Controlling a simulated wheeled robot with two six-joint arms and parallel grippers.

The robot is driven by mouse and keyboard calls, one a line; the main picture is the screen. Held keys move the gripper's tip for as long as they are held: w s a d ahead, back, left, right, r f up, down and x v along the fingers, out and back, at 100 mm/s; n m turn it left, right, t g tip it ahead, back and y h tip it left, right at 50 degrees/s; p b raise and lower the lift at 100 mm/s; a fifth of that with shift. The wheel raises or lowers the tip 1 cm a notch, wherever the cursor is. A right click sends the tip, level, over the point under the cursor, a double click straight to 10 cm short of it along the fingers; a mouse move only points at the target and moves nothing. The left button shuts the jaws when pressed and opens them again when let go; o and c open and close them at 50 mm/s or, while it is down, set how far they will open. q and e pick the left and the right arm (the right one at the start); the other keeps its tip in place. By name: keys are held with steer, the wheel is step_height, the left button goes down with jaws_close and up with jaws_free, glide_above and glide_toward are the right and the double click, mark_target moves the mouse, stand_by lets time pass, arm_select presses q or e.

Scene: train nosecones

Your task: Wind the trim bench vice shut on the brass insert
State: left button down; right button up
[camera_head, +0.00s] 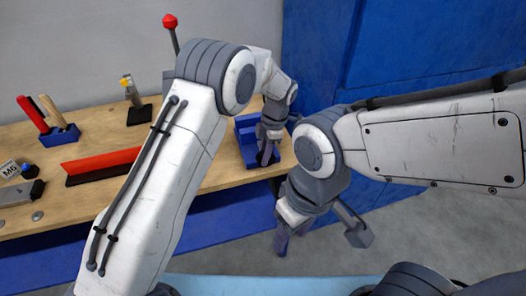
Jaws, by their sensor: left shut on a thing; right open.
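The blue bench vice (246,127) stands at the right end of the wooden bench, partly covered by my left gripper and arm. My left gripper (265,160) points down at the vice's front and is shut on a part there that looks like the vice handle; the fingers hide most of it. I cannot see the brass insert, nor how far apart the jaws stand. My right gripper (320,236) is open and empty, in front of the bench's right end, lower than the vice and apart from it.
On the wooden bench (100,125) are a blue holder (61,137) with red and wooden handles, a black stand (139,114), a red bar (100,162) and a grey block (18,194). A red-knobbed lever (170,21) rises behind my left arm. A blue cabinet (420,50) stands right.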

arm_select(q)
steer(key=shift+w+d+g+y, duration=0.1)
steer(key=shift+d+g+y, duration=0.2)
steer(key=shift+y, duration=0.8)
steer(key=shift+d+g+y+b, duration=0.15)
steer(key=shift+g+y+b, duration=0.2)
steer(key=shift+y, duration=0.65)
steer(key=c, duration=0.7)
jaws_free()
steer(key=shift+r, duration=0.15)
